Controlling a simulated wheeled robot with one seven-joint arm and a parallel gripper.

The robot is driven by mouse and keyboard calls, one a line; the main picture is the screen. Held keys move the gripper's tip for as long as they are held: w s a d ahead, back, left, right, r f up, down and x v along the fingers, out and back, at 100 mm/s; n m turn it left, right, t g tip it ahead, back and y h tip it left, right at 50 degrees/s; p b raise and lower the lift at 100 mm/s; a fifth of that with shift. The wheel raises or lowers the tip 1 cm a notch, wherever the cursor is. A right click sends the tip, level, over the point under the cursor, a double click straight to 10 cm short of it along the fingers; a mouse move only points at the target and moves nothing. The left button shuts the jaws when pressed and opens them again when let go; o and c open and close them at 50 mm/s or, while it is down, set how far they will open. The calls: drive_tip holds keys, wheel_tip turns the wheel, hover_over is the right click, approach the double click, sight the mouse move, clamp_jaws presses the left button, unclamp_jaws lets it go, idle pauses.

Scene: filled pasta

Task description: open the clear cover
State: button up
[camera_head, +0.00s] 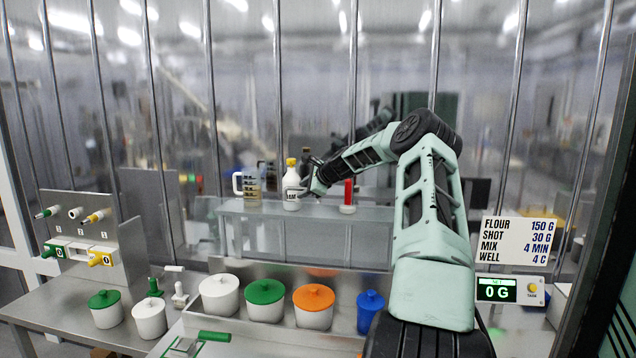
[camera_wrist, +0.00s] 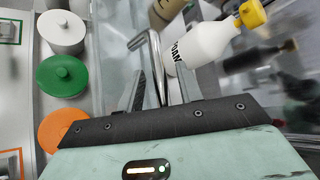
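A clear panel, seemingly the clear cover (camera_head: 330,242), stands in front of the raised shelf behind the lidded pots. Its edges are hard to make out. In the wrist view a bent metal bar like a handle (camera_wrist: 146,42) rises in front of my gripper (camera_wrist: 159,88). The two grey fingers stand apart, one on each side of the bar, and I see no firm contact. In the head view my gripper (camera_head: 317,187) is small, just right of a white bottle with a yellow cap (camera_head: 292,190), over the shelf.
On the shelf (camera_head: 235,207) are a glass jug (camera_head: 250,185) and a red-and-white item (camera_head: 348,198). Pots with white, green (camera_head: 265,298) and orange (camera_head: 313,305) lids and a blue container (camera_head: 370,312) stand in front. A scale display (camera_head: 497,290) is at right.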

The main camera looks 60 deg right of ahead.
drive_tip(key=b+v, duration=0.7)
drive_tip(key=v, duration=0.9)
drive_tip(key=shift+s, duration=0.3)
drive_tip(key=shift+a, duration=0.1)
